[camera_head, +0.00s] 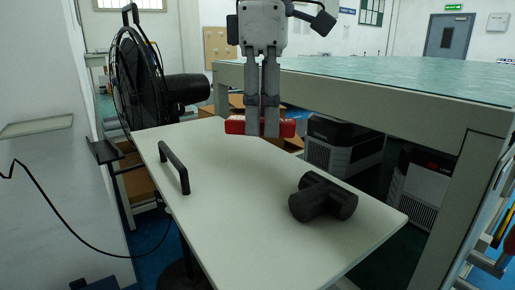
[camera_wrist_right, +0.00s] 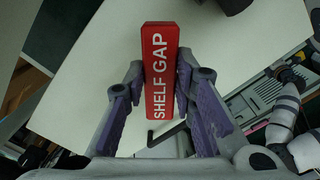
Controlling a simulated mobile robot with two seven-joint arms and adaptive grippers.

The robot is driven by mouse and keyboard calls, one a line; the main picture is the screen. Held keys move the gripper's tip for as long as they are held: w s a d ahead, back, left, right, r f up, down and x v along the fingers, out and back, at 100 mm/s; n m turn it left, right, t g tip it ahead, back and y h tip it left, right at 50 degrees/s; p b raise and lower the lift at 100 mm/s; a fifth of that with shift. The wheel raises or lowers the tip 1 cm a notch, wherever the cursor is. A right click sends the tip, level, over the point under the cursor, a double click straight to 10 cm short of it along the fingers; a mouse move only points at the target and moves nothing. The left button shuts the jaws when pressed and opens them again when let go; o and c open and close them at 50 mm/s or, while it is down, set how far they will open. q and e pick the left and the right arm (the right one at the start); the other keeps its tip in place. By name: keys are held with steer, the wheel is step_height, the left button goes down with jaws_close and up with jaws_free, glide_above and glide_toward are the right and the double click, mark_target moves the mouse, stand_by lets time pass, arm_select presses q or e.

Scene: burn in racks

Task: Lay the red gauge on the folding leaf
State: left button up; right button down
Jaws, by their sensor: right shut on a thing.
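The red gauge (camera_head: 235,125) is a flat red bar held crosswise near the far edge of the folding leaf (camera_head: 230,200), a pale tilted-looking board in the head view. In the right wrist view the gauge (camera_wrist_right: 161,70) shows white lettering "SHELF GAP", with the pale leaf (camera_wrist_right: 105,65) behind it. My right gripper (camera_head: 262,130) points down and is shut on the gauge's middle; its fingers (camera_wrist_right: 160,95) flank the bar in the wrist view. I cannot tell how large the gap between gauge and leaf is. My left gripper is not seen.
A black T-shaped fitting (camera_head: 323,197) lies on the leaf's right part. A black handle (camera_head: 174,168) stands on its left part. A black fan (camera_head: 140,82) is behind left, and a green-topped table (camera_head: 390,78) behind right. The leaf's middle is clear.

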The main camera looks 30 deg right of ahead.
glide_above(259, 167)
step_height(259, 167, down, 4)
steer(key=shift+f, duration=1.5)
steer(key=shift+f, duration=0.1)
steer(key=c, duration=1.3)
jaws_free()
steer(key=shift+c, duration=0.2)
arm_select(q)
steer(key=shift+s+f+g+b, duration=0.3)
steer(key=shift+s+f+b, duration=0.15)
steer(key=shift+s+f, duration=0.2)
arm_select(e)
step_height(259, 167, up, 12)
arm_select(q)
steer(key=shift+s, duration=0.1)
